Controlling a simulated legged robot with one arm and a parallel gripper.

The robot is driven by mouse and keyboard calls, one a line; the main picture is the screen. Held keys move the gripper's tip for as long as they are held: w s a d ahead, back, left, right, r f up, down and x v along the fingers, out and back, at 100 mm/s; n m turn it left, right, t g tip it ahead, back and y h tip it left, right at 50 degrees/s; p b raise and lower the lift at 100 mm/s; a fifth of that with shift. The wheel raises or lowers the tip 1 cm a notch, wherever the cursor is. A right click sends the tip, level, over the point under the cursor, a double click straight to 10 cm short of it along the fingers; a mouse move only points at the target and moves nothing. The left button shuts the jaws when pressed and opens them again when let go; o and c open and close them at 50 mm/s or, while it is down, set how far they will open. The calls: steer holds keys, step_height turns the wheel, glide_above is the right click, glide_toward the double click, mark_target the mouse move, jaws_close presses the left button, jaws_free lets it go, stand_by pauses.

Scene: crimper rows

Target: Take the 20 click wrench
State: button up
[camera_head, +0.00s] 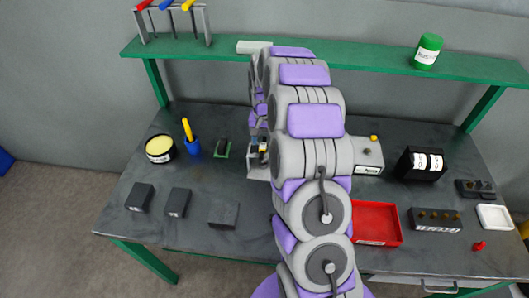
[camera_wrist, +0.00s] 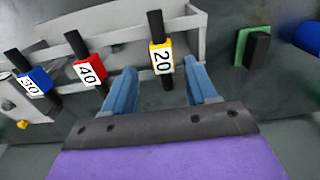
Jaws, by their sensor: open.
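The 20 click wrench (camera_wrist: 161,56) has a yellow body with a white "20" label and a black handle. It stands in a grey holder rack (camera_wrist: 110,42) in the wrist view, right of the red 40 wrench (camera_wrist: 88,70) and the blue 30 wrench (camera_wrist: 35,82). My gripper (camera_wrist: 160,66) is open, with one blue finger on each side of the 20 wrench. I cannot tell whether either finger touches it. In the head view, my arm hides the gripper and most of the rack (camera_head: 257,172).
A green block with a black part (camera_wrist: 257,48) lies right of the rack. The dark workbench (camera_head: 150,225) also holds a red tray (camera_head: 377,224), a grey box (camera_head: 367,156) and a yellow-topped tin (camera_head: 160,148). A green shelf (camera_head: 390,63) runs behind.

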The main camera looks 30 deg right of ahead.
mark_target(260, 147)
steer(key=a+f, duration=0.1)
steer(key=a+f+b, duration=0.1)
steer(key=f, duration=0.1)
steer(key=shift+s, duration=0.2)
steer(key=shift+d+f, duration=0.6)
steer(key=shift+f, duration=0.35)
steer(key=shift+w+d, duration=0.1)
steer(key=shift+d, duration=0.4)
steer(key=shift+c, duration=0.2)
steer(key=shift+a, duration=0.9)
steer(key=c, duration=0.6)
steer(key=shift+d, duration=0.2)
steer(key=c, duration=0.3)
steer(key=shift+d, duration=0.45)
jaws_close()
